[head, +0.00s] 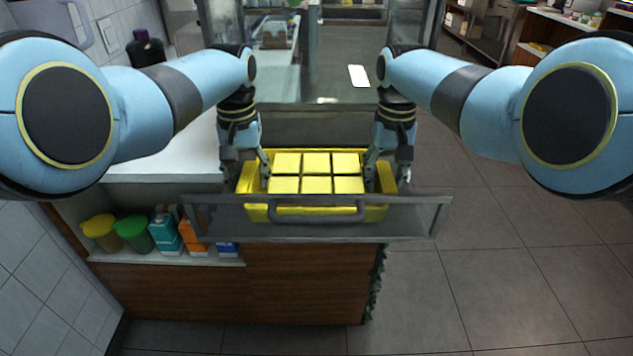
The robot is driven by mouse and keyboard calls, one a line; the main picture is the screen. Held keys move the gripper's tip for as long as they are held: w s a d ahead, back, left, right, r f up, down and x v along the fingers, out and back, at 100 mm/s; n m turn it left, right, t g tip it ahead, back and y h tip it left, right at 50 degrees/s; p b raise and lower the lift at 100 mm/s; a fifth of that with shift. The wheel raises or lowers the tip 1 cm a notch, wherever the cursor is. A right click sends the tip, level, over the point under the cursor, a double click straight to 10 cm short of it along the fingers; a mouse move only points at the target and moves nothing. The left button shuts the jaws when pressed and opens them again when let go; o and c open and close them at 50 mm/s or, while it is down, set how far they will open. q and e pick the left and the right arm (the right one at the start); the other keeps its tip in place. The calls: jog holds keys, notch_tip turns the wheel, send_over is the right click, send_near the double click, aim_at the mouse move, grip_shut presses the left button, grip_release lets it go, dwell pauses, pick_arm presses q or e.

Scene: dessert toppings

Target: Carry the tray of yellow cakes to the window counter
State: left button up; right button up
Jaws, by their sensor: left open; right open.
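A yellow tray (375,212) holds several square yellow cakes (316,163) in rows. It sits behind a grey drawer-like front panel with a handle (425,220), in the middle of the head view. My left gripper (254,180) is open at the left end of the tray, with a finger reaching down at its rim. My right gripper (385,180) is open at the right end of the tray, its fingers down by that rim. Whether the fingers touch the tray, I cannot tell.
A white counter (165,140) lies to the left. Below it, a shelf holds a yellow-lidded tub (102,230), a green tub (134,232) and several cartons (166,232). A dark bottle (147,48) stands at the back left. Tiled floor (490,250) is free on the right.

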pick_arm(q)
jog(key=shift+f, duration=0.1)
pick_arm(e)
jog(key=shift+f, duration=0.1)
pick_arm(q)
jog(key=shift+c, duration=0.2)
pick_arm(e)
jog(key=shift+c, duration=0.2)
pick_arm(q)
grip_shut()
pick_arm(e)
grip_shut()
pick_arm(q)
jog(key=shift+a, duration=0.1)
pick_arm(e)
jog(key=shift+d, duration=0.1)
